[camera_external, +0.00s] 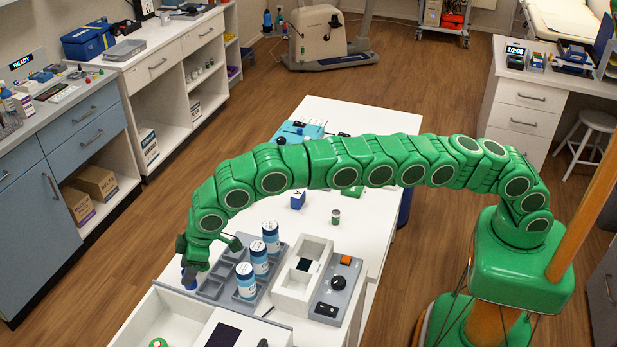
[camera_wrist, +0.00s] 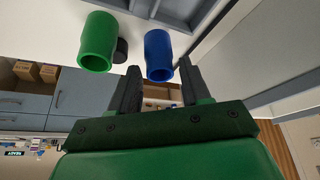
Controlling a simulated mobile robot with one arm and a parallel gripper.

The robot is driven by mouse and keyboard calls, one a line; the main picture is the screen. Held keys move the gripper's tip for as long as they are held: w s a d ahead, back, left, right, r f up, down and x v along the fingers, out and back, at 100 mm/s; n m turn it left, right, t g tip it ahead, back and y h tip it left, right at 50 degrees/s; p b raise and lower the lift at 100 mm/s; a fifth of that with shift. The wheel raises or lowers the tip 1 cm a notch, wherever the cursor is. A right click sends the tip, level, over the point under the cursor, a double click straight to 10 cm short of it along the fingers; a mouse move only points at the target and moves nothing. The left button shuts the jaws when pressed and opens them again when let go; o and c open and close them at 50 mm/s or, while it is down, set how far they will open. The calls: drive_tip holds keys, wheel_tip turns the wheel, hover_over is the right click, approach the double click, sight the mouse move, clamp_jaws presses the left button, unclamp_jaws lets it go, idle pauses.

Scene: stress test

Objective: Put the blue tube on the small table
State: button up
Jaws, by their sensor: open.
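The blue tube (camera_wrist: 158,50) is a hollow cylinder, seen in the wrist view just ahead of my gripper (camera_wrist: 160,72). Its open end faces the gap between the two fingers, which are apart. I cannot tell whether either finger touches it. In the external view a bit of the blue tube (camera_external: 189,281) shows below my gripper (camera_external: 190,270), at the left edge of the long white table (camera_external: 378,122). I cannot tell for sure which surface is the small table.
A green tube (camera_wrist: 97,42) and a small black cap (camera_wrist: 120,50) are beside the blue tube in the wrist view. A grey rack (camera_external: 213,289) with white-and-blue bottles (camera_external: 260,260) stands close right of my gripper. A white box (camera_external: 303,270) and a grey control panel (camera_external: 333,290) are beyond.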

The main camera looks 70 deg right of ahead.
drive_tip(key=v, duration=0.8)
drive_tip(key=shift+s+r, duration=0.2)
drive_tip(key=shift+r, duration=0.15)
drive_tip(key=shift+d, duration=0.1)
